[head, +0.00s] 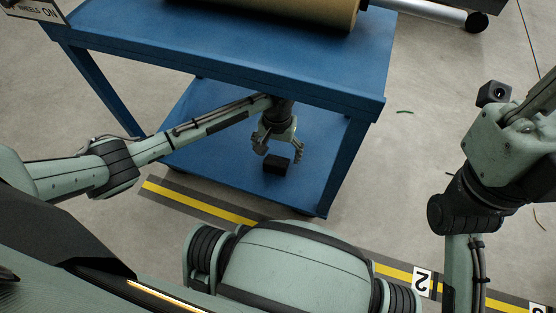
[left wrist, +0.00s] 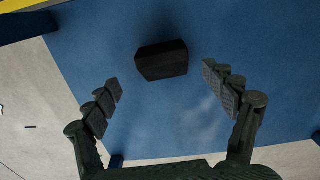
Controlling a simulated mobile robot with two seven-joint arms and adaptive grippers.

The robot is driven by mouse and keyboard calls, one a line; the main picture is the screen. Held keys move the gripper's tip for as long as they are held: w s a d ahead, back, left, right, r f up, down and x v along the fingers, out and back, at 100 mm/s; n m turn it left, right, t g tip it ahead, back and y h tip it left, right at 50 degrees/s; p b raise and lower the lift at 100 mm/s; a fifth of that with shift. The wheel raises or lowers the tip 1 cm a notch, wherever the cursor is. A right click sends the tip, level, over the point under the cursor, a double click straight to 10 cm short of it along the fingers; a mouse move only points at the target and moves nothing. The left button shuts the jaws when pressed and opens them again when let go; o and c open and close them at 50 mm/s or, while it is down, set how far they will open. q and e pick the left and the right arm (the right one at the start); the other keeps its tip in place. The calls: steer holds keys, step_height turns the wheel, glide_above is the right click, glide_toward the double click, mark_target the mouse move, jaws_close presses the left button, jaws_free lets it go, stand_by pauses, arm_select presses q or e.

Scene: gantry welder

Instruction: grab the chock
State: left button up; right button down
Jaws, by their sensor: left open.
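The chock is a small black block (head: 277,164) on the lower shelf (head: 215,150) of a blue cart. In the left wrist view the black block (left wrist: 162,60) lies on the blue surface, ahead of and between the lines of the two fingers. My left gripper (head: 280,148) reaches in under the cart's top, just above and beside the block. Its fingers (left wrist: 165,90) are spread apart with nothing between them, and the block looks clear of both. My right arm is at the right of the head view; its gripper's fingers do not show.
The cart's blue top (head: 230,50) overhangs the shelf and carries a tan cylinder (head: 300,8). A blue leg (head: 345,150) stands right of my left gripper. A yellow and black floor stripe (head: 205,203) runs in front of the cart.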

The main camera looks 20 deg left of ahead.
mark_target(276, 160)
arm_select(q)
steer(key=f+b, duration=0.1)
steer(key=f, duration=0.1)
steer(key=f+b, duration=0.1)
steer(key=f, duration=0.2)
steer(key=shift+a+f+b, duration=0.2)
steer(key=shift+f+b, duration=0.1)
steer(key=shift+b, duration=0.05)
steer(key=shift+w, duration=0.1)
steer(key=c, duration=1.4)
